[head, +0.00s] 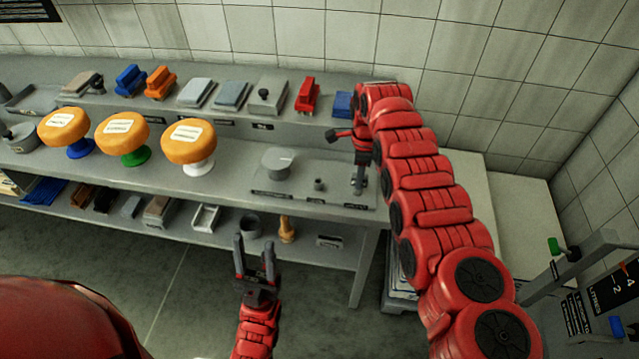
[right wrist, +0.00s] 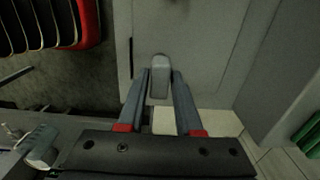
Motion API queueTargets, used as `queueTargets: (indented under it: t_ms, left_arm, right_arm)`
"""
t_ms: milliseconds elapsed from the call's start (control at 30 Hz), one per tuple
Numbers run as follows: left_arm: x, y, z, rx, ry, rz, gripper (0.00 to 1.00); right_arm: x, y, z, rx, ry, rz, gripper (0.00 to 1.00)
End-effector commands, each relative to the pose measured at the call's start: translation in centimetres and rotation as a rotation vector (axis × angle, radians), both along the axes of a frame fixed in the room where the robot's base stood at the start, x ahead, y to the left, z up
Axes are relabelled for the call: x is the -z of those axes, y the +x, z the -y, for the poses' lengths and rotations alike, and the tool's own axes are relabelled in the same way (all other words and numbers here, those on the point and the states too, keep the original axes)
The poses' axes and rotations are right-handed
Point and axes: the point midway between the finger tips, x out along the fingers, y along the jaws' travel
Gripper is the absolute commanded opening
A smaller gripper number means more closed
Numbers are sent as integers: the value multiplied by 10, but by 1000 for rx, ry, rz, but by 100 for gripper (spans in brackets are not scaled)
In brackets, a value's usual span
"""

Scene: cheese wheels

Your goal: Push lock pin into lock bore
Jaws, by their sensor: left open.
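My right gripper (head: 358,184) points down over the right end of the grey bench board. In the right wrist view its fingers (right wrist: 160,85) close on both sides of a grey, round-ended piece (right wrist: 159,72), which looks like the lock pin. Its lower end is hidden, so I cannot tell whether it sits in a bore. A small dark grey cylinder (head: 319,184) stands left of the gripper, next to a round grey lidded piece (head: 278,162). The lock bore cannot be made out clearly. My left gripper (head: 256,262) is open and empty in front of the bench.
Three orange cheese wheels on blue, green and white stands (head: 190,143) are at the left of the bench (head: 236,172). The back ledge holds brushes and blocks, with a red brush (head: 308,95) near my right arm. The lower shelf holds a wooden piece (head: 287,229) and trays.

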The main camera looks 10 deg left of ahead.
Motion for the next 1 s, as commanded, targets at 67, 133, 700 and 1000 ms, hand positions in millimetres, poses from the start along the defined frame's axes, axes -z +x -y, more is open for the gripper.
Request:
queueTargets:
  t_ms: [67, 133, 700, 1000]
  left_arm:
    - [0, 0, 0, 0, 0, 0, 50]
    - [0, 0, 0, 0, 0, 0, 50]
    - [-6, 0, 0, 0, 0, 0, 50]
    - [-15, 0, 0, 0, 0, 0, 50]
  right_arm:
    - [0, 0, 0, 0, 0, 0, 18]
    - [0, 0, 0, 0, 0, 0, 5]
    - [-6, 0, 0, 0, 0, 0, 0]
    - [-16, 0, 0, 0, 0, 0, 0]
